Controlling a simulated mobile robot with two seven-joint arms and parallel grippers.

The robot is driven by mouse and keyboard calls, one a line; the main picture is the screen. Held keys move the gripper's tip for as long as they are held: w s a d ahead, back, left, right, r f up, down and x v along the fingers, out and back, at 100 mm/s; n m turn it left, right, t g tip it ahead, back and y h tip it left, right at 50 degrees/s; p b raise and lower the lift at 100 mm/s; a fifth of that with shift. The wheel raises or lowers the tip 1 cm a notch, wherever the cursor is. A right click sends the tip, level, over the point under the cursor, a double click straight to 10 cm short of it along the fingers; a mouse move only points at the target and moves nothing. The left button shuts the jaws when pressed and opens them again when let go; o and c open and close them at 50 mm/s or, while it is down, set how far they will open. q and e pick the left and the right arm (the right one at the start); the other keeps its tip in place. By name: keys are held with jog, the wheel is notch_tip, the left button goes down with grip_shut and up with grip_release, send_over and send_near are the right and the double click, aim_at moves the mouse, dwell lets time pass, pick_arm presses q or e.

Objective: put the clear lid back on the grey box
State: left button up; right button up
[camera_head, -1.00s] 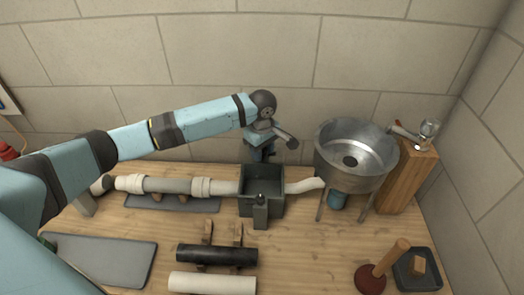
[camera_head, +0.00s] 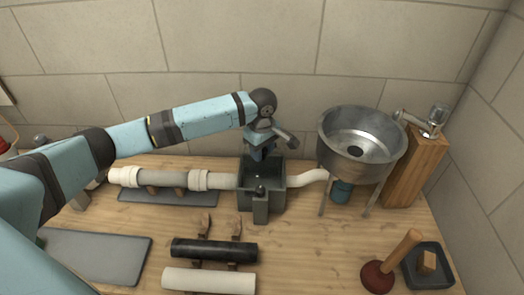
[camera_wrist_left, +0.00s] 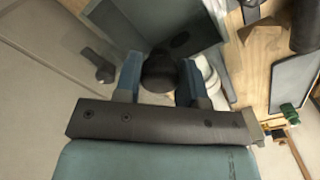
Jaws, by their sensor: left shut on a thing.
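My left gripper (camera_head: 262,153) is above the back part of the open-topped grey box (camera_head: 276,203), pointing down. In the left wrist view its two blue fingers (camera_wrist_left: 160,80) are shut on a dark round knob (camera_wrist_left: 160,66). The knob appears to belong to the clear lid, but the lid's see-through sheet and edges are hard to make out in the head view. I cannot tell whether the lid touches the box rim. The box also shows beyond the fingers in the left wrist view (camera_wrist_left: 192,36). My right gripper is out of view.
A white pipe (camera_head: 220,180) meets the box on its left, and another joins it to the metal sink (camera_head: 362,145) at right. Black (camera_head: 214,250) and white (camera_head: 208,281) pipe pieces lie in front. A plunger (camera_head: 390,265) stands front right.

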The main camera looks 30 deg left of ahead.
pick_arm(q)
jog(key=shift+f+p, duration=0.4)
jog(key=shift+f, duration=1.45)
jog(key=shift+f+p, duration=0.45)
jog(key=shift+p, duration=0.3)
jog(key=o, duration=1.1)
jog(key=shift+r, duration=0.1)
notch_tip(320, 180, up, 14)
jog(key=shift+f, duration=0.15)
